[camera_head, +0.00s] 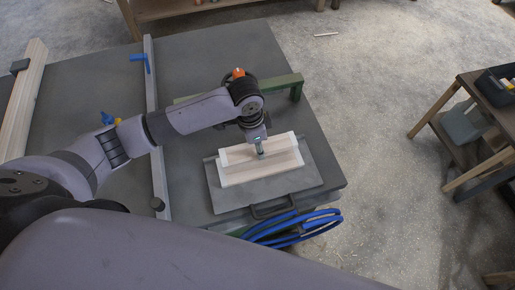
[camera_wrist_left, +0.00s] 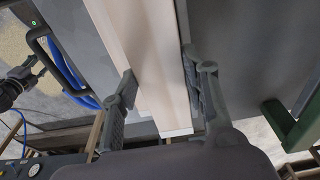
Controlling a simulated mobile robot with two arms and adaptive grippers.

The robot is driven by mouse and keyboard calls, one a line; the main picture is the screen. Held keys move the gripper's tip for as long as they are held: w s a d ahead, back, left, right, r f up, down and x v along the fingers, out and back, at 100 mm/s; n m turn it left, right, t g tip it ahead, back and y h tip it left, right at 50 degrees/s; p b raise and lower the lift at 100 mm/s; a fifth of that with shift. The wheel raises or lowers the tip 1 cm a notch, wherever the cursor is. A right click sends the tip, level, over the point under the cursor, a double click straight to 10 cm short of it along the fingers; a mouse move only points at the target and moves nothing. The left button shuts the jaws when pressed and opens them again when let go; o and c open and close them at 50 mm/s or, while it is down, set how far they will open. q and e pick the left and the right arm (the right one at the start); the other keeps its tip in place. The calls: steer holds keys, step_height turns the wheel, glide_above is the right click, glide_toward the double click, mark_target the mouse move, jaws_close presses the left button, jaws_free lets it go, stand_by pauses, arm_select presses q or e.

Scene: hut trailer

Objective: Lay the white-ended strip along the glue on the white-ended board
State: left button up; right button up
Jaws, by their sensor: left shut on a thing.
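The white-ended board (camera_head: 234,174) lies on a grey plate on the bench; its pale wood also shows in the left wrist view (camera_wrist_left: 115,30). My left gripper (camera_head: 261,155) points down over the middle of the wood. In the left wrist view its fingers (camera_wrist_left: 160,90) straddle a pale strip (camera_wrist_left: 175,105) with a white end and are shut on it. The strip runs along the board; I cannot tell whether it touches the board. The glue is not visible. A dark jawed shape at the wrist view's left edge looks like my right gripper (camera_wrist_left: 22,82); its jaws are unclear.
The grey plate (camera_head: 222,198) has a dark handle (camera_head: 272,208) at its front. Blue hose (camera_head: 295,228) hangs by the bench edge. A green bar (camera_head: 297,90) stands behind the board. A metal rail (camera_head: 152,90) crosses the bench at left.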

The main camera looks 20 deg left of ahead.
mark_target(253, 148)
arm_select(q)
step_height(253, 148, down, 3)
steer(key=shift+r, duration=0.1)
steer(key=shift+f, duration=0.4)
steer(key=o, duration=1.2)
steer(key=shift+f, duration=0.1)
arm_select(e)
steer(key=shift+s+d+r, duration=0.15)
steer(key=shift+d, duration=0.05)
arm_select(q)
steer(key=r, duration=0.4)
steer(key=a+r, duration=0.1)
steer(key=r, duration=0.3)
steer(key=s+r, duration=0.1)
steer(key=r, duration=0.3)
steer(key=shift+a+r+b, duration=0.15)
steer(key=shift+b, duration=0.25)
arm_select(e)
steer(key=shift+a+f, duration=0.25)
steer(key=shift+f, duration=0.3)
